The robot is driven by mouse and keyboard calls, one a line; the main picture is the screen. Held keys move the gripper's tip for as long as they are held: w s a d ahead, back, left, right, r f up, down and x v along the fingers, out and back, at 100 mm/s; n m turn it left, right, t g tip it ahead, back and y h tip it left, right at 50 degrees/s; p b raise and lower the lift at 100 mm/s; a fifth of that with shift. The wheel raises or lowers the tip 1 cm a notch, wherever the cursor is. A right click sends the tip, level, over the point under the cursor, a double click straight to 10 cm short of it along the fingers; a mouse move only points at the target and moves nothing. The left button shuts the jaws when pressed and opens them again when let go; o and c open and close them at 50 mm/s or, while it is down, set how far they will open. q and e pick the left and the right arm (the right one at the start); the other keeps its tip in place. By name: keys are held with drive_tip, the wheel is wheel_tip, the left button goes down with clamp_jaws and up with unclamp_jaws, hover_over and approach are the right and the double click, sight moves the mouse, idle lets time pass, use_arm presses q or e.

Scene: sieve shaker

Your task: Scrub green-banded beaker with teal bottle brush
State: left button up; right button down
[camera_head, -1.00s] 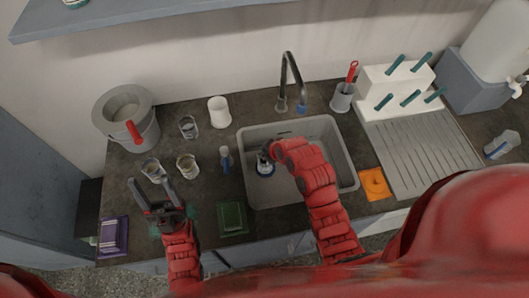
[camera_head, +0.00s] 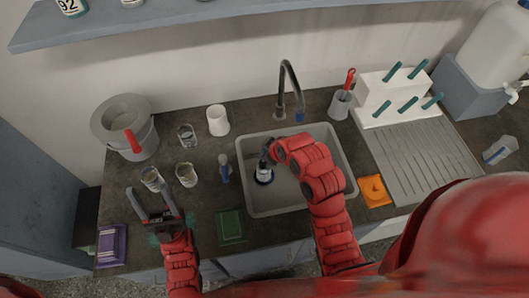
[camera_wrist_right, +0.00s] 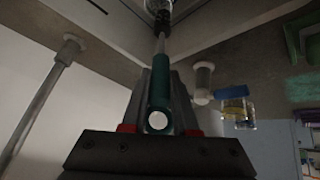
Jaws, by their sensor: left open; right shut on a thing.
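My right gripper (camera_head: 267,150) is over the left part of the sink, shut on the teal brush handle (camera_wrist_right: 160,85). In the right wrist view, a pale stem runs from the handle to a partly cut-off head at the top edge. In the head view, a dark and white piece with a blue ring (camera_head: 264,176) shows below the gripper; I cannot tell whether it is only the brush head. My left gripper (camera_head: 148,203) is open and empty, its fingertips near a clear beaker (camera_head: 151,179). Two more beakers stand nearby (camera_head: 186,175) (camera_head: 187,135). I cannot make out a green band on any.
The grey sink (camera_head: 245,190) has a tall faucet (camera_head: 283,85) behind it. An orange pad (camera_head: 374,190), red-handled holder (camera_head: 340,105) and drying rack (camera_head: 415,165) are right.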

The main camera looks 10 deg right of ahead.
drive_tip(key=shift+r, duration=2.5)
